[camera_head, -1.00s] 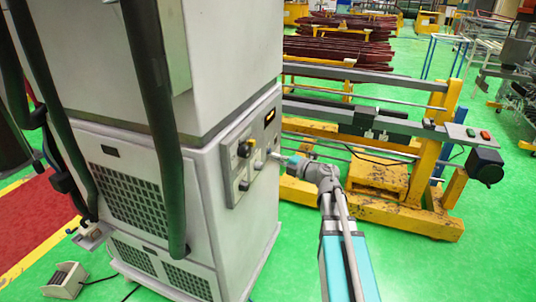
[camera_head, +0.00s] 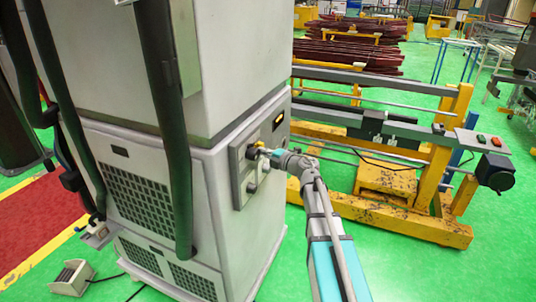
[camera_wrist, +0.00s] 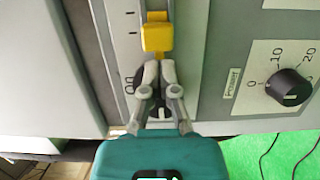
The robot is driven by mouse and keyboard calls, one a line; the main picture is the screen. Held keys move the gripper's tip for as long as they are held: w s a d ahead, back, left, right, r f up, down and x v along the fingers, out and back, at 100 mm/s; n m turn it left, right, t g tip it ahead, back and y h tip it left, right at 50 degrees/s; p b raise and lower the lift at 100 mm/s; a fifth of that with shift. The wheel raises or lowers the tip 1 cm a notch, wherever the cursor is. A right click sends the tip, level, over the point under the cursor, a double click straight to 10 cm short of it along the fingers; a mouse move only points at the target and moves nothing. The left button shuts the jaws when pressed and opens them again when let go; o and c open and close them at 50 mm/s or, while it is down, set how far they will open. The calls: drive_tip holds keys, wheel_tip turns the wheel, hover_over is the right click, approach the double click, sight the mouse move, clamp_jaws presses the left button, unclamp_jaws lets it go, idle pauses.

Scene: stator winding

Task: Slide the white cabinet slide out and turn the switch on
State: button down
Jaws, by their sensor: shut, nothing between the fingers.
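The white cabinet (camera_head: 255,75) stands at the left centre in the head view, with a grey control panel (camera_head: 238,185) on its right-hand face. A switch with a yellow handle (camera_wrist: 157,37) shows in the wrist view. My gripper (camera_wrist: 159,68) is shut and empty, its fingertips just below the yellow handle. I cannot tell whether they touch it. The fingers partly hide a black round part (camera_wrist: 140,80) behind them. In the head view my gripper (camera_head: 270,152) is at the panel's upper part. I cannot make out a separate slide.
A black "Power" knob (camera_wrist: 289,87) with a number scale is right of the gripper in the wrist view. A yellow frame (camera_head: 400,205) with grey rails stands right of the cabinet. Dark hoses (camera_head: 170,130) hang before the cabinet. Green floor (camera_head: 410,270) is clear at lower right.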

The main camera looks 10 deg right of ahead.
drive_tip(key=shift+w, duration=0.1)
drive_tip(key=shift+w+d, duration=0.6)
drive_tip(key=shift+w, duration=0.25)
drive_tip(key=shift+s+d, duration=0.1)
drive_tip(key=shift+s, duration=0.05)
